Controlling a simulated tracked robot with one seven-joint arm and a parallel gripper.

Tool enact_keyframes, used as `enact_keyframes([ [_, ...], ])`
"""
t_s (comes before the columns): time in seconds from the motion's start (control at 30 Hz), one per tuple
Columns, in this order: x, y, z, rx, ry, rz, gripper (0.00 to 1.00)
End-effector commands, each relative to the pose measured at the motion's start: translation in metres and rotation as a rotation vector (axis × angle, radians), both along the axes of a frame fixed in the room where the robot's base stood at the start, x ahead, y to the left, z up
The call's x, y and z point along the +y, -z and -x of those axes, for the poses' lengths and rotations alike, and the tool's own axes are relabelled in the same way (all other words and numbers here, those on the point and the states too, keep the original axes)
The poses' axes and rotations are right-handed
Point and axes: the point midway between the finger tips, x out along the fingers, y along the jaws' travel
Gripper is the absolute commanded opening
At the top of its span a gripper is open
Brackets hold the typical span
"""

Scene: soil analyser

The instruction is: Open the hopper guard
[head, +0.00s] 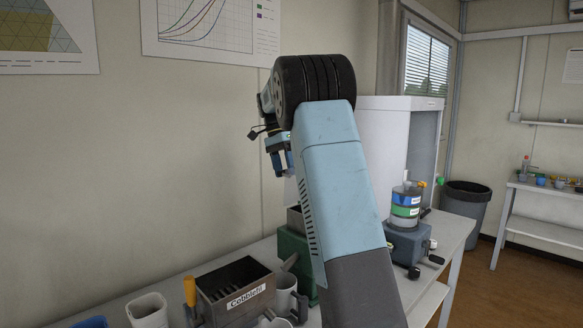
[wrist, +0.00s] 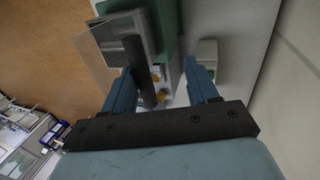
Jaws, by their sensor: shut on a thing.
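The soil analyser (head: 293,252) is a green machine on the bench, largely hidden behind my arm in the head view. Its green body also shows in the wrist view (wrist: 167,20). Its grey hopper (head: 294,217) shows at the top. A pale, see-through panel, the hopper guard (wrist: 92,48), stands beside the hopper in the wrist view, with a dark bar next to it. My gripper (head: 281,160) points down above the hopper. In the wrist view its blue fingers (wrist: 158,72) straddle the dark bar, and it is shut on the guard; the exact contact is hard to see.
A box labelled Cobblefil (head: 237,290), a white cup (head: 148,310) and a mug (head: 285,291) stand at the front left. A device with stacked coloured jars (head: 405,215) stands right of my arm. A white cabinet (head: 385,135) stands behind. The wall is close behind the bench.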

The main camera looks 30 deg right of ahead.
Motion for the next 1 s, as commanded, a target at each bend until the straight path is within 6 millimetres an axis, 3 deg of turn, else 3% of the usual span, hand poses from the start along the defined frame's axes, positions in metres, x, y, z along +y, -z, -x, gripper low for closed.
enact_keyframes([
  [0.73,-0.001,-0.001,0.001,0.003,0.003,-0.002,0.44],
  [1.0,0.002,-0.034,-0.003,-0.002,0.003,0.0,0.44],
])
